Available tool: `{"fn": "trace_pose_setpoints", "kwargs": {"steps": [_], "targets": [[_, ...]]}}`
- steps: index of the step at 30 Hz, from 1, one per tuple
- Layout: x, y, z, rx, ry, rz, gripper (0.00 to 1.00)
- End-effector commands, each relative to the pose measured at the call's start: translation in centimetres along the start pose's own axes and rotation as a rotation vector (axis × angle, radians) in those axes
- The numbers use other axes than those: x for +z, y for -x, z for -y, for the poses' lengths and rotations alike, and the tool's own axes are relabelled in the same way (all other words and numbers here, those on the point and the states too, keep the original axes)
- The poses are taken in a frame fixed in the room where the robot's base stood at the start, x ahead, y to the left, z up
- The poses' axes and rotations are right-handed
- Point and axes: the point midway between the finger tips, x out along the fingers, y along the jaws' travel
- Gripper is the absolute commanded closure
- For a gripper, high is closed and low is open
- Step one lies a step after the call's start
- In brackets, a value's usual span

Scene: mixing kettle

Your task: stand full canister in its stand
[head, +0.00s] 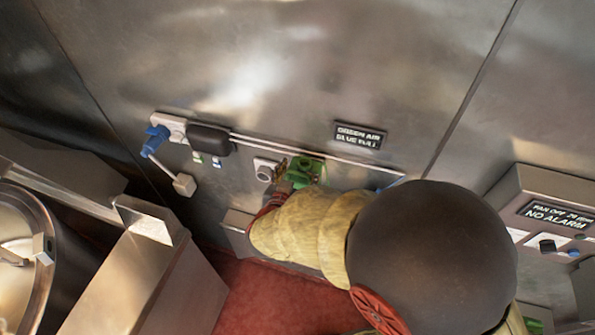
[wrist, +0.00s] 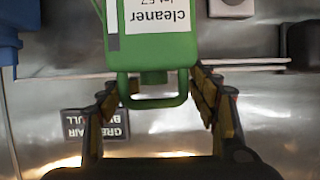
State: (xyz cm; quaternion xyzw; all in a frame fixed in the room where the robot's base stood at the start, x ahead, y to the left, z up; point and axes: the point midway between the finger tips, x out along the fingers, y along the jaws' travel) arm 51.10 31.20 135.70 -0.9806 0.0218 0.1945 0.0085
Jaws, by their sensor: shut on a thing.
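A green canister (head: 308,170) labelled "cleaner" is at the wall below the thin rail, partly hidden by my arm. In the wrist view the canister (wrist: 155,45) appears upside down, its handle loop between my fingers. My gripper (wrist: 153,92) is shut on it; in the head view the gripper (head: 281,183) is mostly hidden behind my yellow sleeve. Part of a blue object (head: 392,184) shows to its right; it also shows at the left edge of the wrist view (wrist: 8,35). I cannot tell which part is the stand or whether the canister's base touches anything.
A sign (head: 359,136) reads "GREEN AIR", with a second line starting "BLUE". A kettle (head: 22,255) and metal housing (head: 150,270) crowd the lower left.

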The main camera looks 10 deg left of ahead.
Motion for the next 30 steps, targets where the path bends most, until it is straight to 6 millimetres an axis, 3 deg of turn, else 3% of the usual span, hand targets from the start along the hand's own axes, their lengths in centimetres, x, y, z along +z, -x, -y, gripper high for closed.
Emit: {"fn": "trace_pose_setpoints", "kwargs": {"steps": [8, 25, 30], "targets": [[0.6, -0.4, 0.1, -0.001, -0.003, -0.005, 1.0], [5.2, -2.2, 0.1, -0.001, -0.003, -0.005, 1.0], [4.8, -2.1, 0.1, -0.004, -0.003, -0.007, 1.0]]}}
